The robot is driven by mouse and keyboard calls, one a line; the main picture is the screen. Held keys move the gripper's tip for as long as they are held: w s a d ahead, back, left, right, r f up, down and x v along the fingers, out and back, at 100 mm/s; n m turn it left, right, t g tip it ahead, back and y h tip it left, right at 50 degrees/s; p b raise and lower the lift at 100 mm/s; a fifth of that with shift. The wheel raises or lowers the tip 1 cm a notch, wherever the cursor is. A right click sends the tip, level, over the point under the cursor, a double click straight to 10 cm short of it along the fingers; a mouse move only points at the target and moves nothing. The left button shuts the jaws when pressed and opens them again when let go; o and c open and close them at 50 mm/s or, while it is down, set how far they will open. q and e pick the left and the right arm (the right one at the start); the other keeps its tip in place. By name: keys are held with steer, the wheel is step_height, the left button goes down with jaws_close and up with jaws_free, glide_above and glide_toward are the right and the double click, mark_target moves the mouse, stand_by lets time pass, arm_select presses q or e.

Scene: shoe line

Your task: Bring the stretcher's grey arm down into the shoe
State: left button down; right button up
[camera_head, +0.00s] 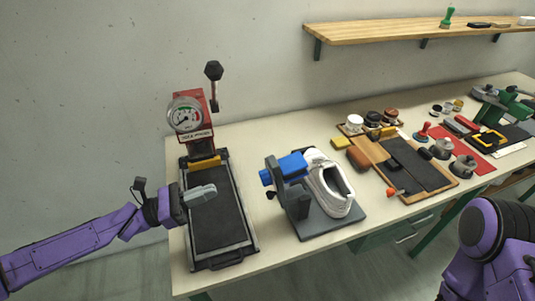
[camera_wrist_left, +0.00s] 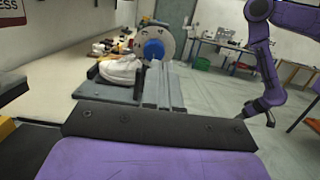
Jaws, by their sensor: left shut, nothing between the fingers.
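The shoe stretcher has a grey base plate (camera_head: 345,218), a dark grey upright (camera_head: 297,203) and a blue block (camera_head: 291,164) beside the shoe's opening. A white shoe (camera_head: 335,187) stands on the plate, its dark opening facing up. I cannot make out the grey arm separately. My left gripper (camera_head: 207,191) is shut and empty, to the left of the stretcher and over the press bed. In the left wrist view its closed fingers (camera_wrist_left: 165,72) point at the stretcher's blue knob (camera_wrist_left: 154,49), with the white shoe (camera_wrist_left: 118,70) to the left.
A red press with a gauge (camera_head: 187,115) and a black bed (camera_head: 222,210) stands left of the stretcher. Right of it lie a wooden board (camera_head: 418,190), small tins and a red mat (camera_head: 482,163). A wooden shelf (camera_head: 400,32) hangs above. The table's front edge is close.

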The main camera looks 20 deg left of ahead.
arm_select(q)
steer(key=b, duration=0.5)
glide_toward(271, 171)
steer(key=x, duration=0.2)
steer(key=shift+p+x, duration=0.55)
steer(key=shift+x, duration=1.85)
arm_select(e)
steer(key=shift+s+f, duration=0.3)
steer(key=shift+f, duration=0.6)
steer(key=shift+s+f, duration=0.25)
steer(key=shift+f, duration=0.65)
arm_select(q)
steer(key=shift+w, duration=0.1)
